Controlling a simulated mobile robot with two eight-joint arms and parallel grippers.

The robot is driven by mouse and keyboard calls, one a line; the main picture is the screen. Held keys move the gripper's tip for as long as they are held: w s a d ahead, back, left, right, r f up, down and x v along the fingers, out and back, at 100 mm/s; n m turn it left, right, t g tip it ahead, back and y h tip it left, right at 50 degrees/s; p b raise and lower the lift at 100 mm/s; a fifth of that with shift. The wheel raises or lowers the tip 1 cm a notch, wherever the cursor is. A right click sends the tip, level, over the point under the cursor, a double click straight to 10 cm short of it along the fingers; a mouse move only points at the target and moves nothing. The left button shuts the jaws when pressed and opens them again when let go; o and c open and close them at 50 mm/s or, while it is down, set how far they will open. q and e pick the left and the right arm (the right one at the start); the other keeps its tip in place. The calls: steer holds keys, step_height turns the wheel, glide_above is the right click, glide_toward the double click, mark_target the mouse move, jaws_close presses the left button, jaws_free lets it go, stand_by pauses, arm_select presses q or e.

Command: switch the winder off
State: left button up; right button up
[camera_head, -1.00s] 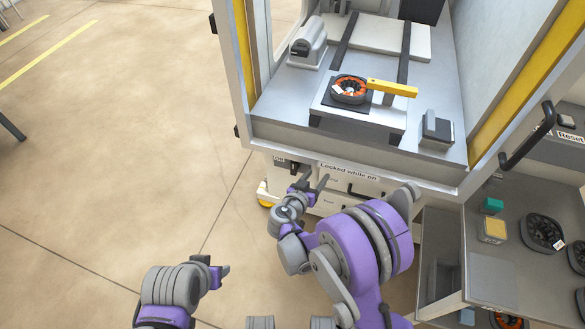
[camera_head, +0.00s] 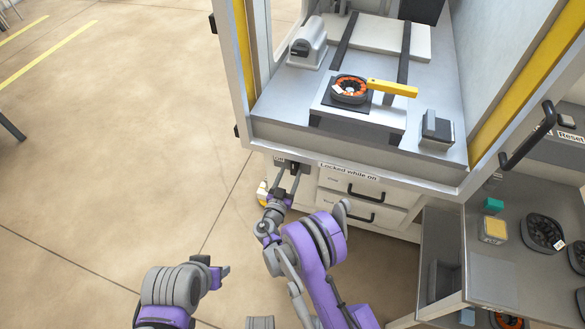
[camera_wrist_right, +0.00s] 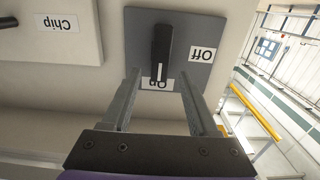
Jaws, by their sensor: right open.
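The winder's switch is a black knob (camera_wrist_right: 161,50) on a grey plate (camera_wrist_right: 140,28), low on the front of the winder cabinet (camera_head: 345,150). The right wrist view shows it upside down, with labels "Off" (camera_wrist_right: 203,55) and "On" (camera_wrist_right: 158,84). The knob's white mark points to "On". My right gripper (camera_head: 290,172) is open, its two fingers reaching up to the plate with the knob between them in the right wrist view (camera_wrist_right: 160,78); contact cannot be told. In the head view the switch is mostly hidden. My left gripper (camera_head: 222,272) is off to the left, away from the cabinet.
Drawers (camera_head: 340,186) under a "Locked while on" label (camera_head: 348,171) are right of the switch. Above, an orange-and-black stator (camera_head: 350,90) sits in the winder by a yellow bar (camera_head: 392,88). A grey side table (camera_head: 495,278) holds parts at right. The floor at left is clear.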

mark_target(293, 167)
steer(key=shift+x, duration=1.65)
steer(key=shift+c, duration=0.2)
jaws_close()
